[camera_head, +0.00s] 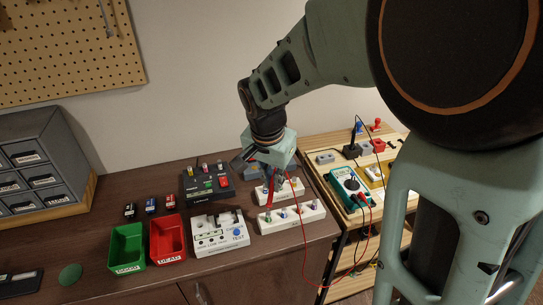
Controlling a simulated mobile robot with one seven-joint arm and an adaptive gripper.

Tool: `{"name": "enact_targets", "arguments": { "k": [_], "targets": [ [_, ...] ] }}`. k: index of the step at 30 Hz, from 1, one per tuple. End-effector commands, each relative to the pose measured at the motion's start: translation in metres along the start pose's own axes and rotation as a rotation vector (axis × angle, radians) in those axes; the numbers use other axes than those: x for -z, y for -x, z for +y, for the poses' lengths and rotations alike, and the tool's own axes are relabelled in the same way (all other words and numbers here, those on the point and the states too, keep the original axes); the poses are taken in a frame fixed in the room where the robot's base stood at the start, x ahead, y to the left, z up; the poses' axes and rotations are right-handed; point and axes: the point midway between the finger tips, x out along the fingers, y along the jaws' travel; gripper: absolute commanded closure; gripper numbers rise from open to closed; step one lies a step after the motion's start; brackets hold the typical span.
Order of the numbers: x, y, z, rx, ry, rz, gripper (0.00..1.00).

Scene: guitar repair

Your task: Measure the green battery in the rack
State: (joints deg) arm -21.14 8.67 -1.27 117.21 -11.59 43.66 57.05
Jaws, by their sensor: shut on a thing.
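My gripper (268,168) is above the right part of the dark bench, pointing down, and is shut on a red test probe (261,186). A thin red lead runs from there over the bench edge toward the teal multimeter (347,184) on the wooden cart. A white rack (291,222) with several small upright batteries lies just in front of my gripper. A second white rack (290,190) is directly below and partly hidden by it. Whether the probe tip touches anything is unclear.
A black charger (200,185) is behind the tester. Grey drawers (38,160) stand far left.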

Motion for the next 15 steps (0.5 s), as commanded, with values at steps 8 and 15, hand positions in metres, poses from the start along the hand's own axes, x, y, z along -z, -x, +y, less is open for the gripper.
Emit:
{"name": "enact_targets", "arguments": {
  "k": [8,15],
  "targets": [
    [-0.001,-0.004,0.0002,0.0,0.0,0.0,1.0],
    [-0.0016,-0.0068,0.0004,0.0,0.0,0.0,1.0]
  ]
}}
